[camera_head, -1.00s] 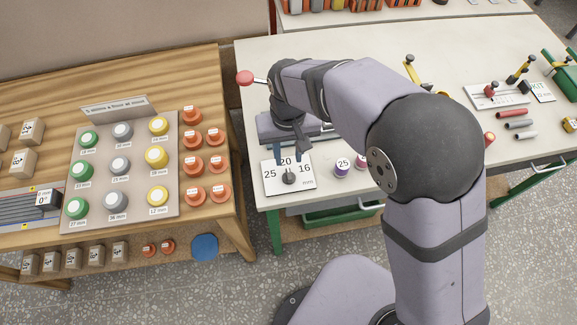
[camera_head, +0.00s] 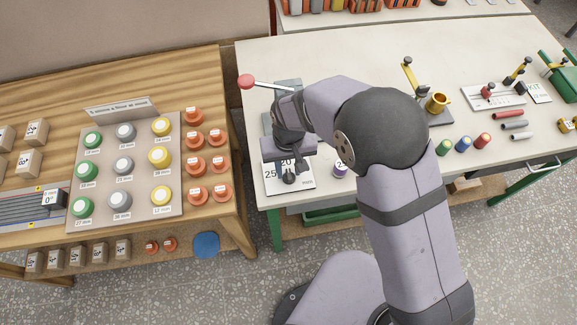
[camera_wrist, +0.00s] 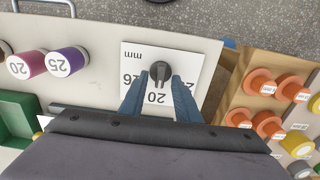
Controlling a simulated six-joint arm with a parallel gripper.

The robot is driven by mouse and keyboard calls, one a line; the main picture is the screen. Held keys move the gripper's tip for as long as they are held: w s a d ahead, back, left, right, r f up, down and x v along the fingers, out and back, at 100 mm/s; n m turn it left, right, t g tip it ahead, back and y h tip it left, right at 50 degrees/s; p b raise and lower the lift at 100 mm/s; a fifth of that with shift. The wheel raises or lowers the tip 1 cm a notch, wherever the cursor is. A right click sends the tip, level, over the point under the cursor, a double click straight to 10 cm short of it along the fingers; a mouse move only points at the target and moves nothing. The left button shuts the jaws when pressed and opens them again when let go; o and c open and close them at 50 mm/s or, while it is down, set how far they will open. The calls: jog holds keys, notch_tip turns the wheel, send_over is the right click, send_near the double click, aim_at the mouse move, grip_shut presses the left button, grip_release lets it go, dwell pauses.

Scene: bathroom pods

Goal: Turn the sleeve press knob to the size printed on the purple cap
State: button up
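The black knob (camera_wrist: 160,71) stands on a white plate (camera_wrist: 137,52) printed with sizes and "mm"; 20 shows clearly in the wrist view, the side numbers are partly covered. In the head view the knob (camera_head: 289,178) shows just below my gripper. I cannot tell which size it points at. My gripper (camera_wrist: 159,84) is open and empty, with its blue fingers spread around the knob's near side and clear gaps beside it.
A magenta cap (camera_wrist: 26,65) reading 20 lies beside the purple one. The left wooden table holds orange caps (camera_head: 196,165) and a button panel (camera_head: 112,213). Coloured cylinders (camera_head: 463,144) stand to the right.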

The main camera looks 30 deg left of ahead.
jog(key=shift+c, duration=0.3)
grip_shut()
jog(key=shift+n, duration=0.3)
jog(key=n+b, duration=0.1)
jog(key=n, duration=0.4)
jog(key=shift+s+a, duration=0.1)
jog(key=shift+s, duration=0.05)
jog(key=n, duration=0.6)
jog(key=shift+s+b, duration=0.15)
jog(key=shift+b, duration=0.2)
jog(key=shift+n, duration=0.3)
jog(key=shift+o, duration=0.3)
grip_release()
